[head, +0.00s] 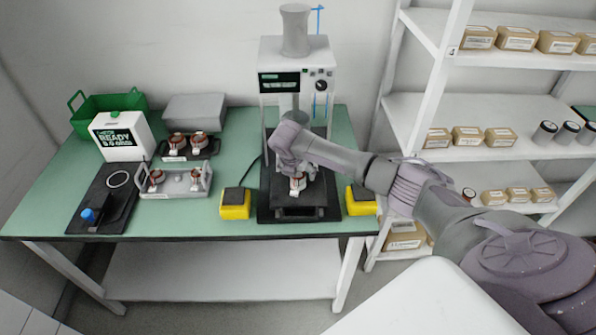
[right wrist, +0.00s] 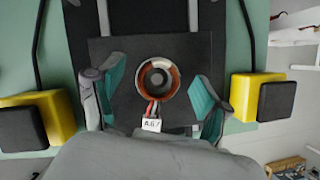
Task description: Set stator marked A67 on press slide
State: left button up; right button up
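A copper-wound stator (right wrist: 157,80) with a white tag reading what looks like A67 (right wrist: 151,124) sits upright on the black press slide (right wrist: 190,55) in the right wrist view. In the head view the stator (head: 298,183) is partly hidden under my right gripper (head: 298,172), on the slide (head: 300,213) in front of the press (head: 279,99). In the right wrist view my right gripper (right wrist: 155,98) is open, its teal-padded fingers standing apart on both sides of the stator with gaps. My left gripper is not in view.
Yellow button boxes (head: 235,211) (head: 361,207) flank the slide. A holder with more stators (head: 177,191) stands to the left, another pair (head: 174,155) behind it. A READY tester (head: 123,136), green bin (head: 97,104) and black fixture (head: 105,195) occupy the left. Shelves (head: 440,105) stand right.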

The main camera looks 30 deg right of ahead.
jog(key=v, duration=1.2)
jog(key=shift+f, duration=0.1)
dwell(0.6)
